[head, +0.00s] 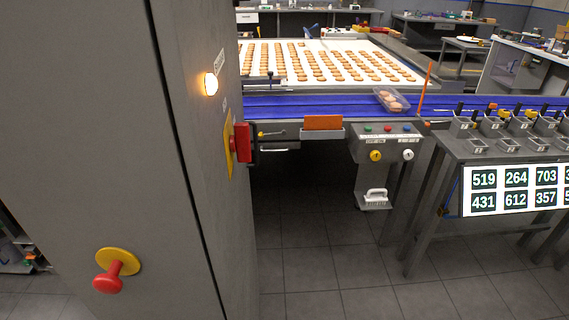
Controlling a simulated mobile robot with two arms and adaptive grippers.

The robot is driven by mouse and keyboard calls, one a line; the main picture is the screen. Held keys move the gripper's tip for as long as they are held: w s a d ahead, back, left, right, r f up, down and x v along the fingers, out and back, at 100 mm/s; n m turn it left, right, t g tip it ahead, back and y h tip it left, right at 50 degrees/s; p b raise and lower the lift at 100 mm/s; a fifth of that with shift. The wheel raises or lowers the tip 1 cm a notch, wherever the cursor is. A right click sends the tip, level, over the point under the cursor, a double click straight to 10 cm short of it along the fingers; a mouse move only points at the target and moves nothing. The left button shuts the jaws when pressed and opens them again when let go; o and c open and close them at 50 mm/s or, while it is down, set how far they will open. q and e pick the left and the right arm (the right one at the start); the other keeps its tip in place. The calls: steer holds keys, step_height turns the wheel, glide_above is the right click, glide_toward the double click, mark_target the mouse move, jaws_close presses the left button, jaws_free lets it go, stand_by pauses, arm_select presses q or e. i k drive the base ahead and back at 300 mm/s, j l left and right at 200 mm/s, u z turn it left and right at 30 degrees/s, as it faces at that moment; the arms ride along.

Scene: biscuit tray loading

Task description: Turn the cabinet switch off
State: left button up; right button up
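The cabinet (190,200) is a tall grey box that fills the left of the head view. The cabinet switch (243,142) is a red handle on a yellow plate, on the cabinet's narrow side face that turns right. I see it almost edge-on, so its turn position is hard to read. A round lamp (210,84) above it glows warm white. Small labels beside the lamp and switch are too slanted to read. Neither my left nor my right gripper shows in the head view.
A red mushroom button (110,278) on a yellow disc sticks out from the cabinet's front. A blue conveyor (320,104) with a clear biscuit tray (378,98) runs behind. A control box (390,143) and a grey weighing table (470,150) stand right. Tiled floor (330,270) is clear.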

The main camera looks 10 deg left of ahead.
mark_target(240, 142)
steer(key=i+l+u, duration=0.2)
steer(key=u, duration=0.3)
steer(key=i+l+u, duration=0.3)
steer(key=u, duration=0.15)
steer(key=l+u, duration=0.2)
steer(key=u, duration=1.35)
steer(key=i+l, duration=0.05)
